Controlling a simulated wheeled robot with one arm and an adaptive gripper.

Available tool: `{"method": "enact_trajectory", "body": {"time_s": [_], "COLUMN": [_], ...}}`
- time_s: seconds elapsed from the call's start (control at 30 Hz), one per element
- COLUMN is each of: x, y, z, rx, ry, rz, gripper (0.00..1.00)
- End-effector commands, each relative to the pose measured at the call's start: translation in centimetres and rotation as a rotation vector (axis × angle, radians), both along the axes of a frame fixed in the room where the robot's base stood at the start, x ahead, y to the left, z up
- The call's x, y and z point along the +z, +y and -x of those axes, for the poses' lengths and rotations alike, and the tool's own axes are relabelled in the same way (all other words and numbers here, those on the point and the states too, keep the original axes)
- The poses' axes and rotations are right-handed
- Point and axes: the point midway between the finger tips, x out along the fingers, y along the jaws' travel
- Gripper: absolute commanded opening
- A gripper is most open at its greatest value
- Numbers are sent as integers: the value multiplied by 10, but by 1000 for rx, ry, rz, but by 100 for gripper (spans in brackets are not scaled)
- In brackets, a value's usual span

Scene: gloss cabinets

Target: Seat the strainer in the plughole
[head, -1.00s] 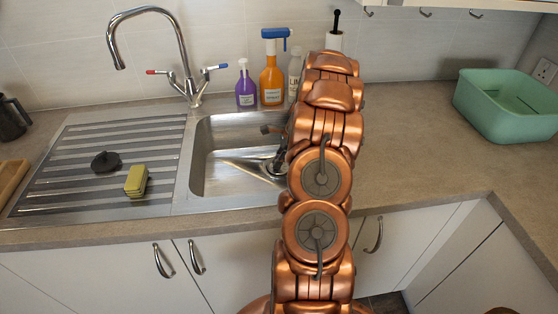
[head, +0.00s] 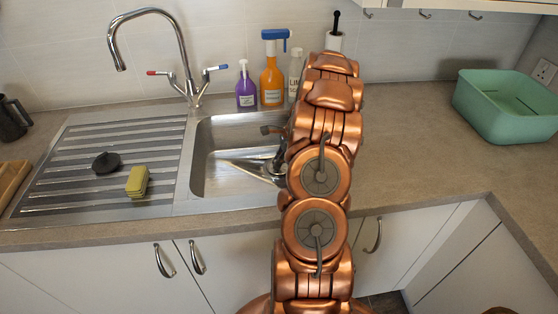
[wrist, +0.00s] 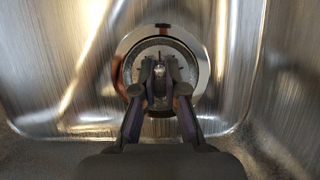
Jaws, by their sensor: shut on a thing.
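In the wrist view my gripper (wrist: 160,88) points down into the sink, its two fingers close together on the small knob of the strainer (wrist: 160,56). The strainer is a round metal disc, partly covered by the fingers. The plughole (wrist: 204,68) shows as a bright ring around the strainer, which looks roughly centred in it. I cannot tell whether the strainer is fully down or just above the hole. In the head view my arm hides most of my gripper and the plughole, at the right of the steel sink (head: 225,178).
A tap (head: 180,60) rises behind the sink. A purple bottle (head: 246,88), an orange spray bottle (head: 272,75) and a clear bottle (head: 295,75) stand at the back. A black disc (head: 106,163) and yellow sponge (head: 137,181) lie on the drainer (head: 75,190). A green tub (head: 500,115) stands right.

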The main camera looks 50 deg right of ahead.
Motion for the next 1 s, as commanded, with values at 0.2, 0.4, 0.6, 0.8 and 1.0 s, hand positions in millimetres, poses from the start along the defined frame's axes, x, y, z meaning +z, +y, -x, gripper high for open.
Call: {"method": "enact_trajectory", "body": {"time_s": [0.2, 0.4, 0.6, 0.8, 1.0], "x": [0, 0, 0, 0, 0], "y": [0, 0, 0, 0, 0], "z": [0, 0, 0, 0, 0], "rx": [0, 0, 0, 0, 0], "ry": [0, 0, 0, 0, 0], "rz": [0, 0, 0, 0, 0], "gripper": [0, 19, 40, 40, 60]}}
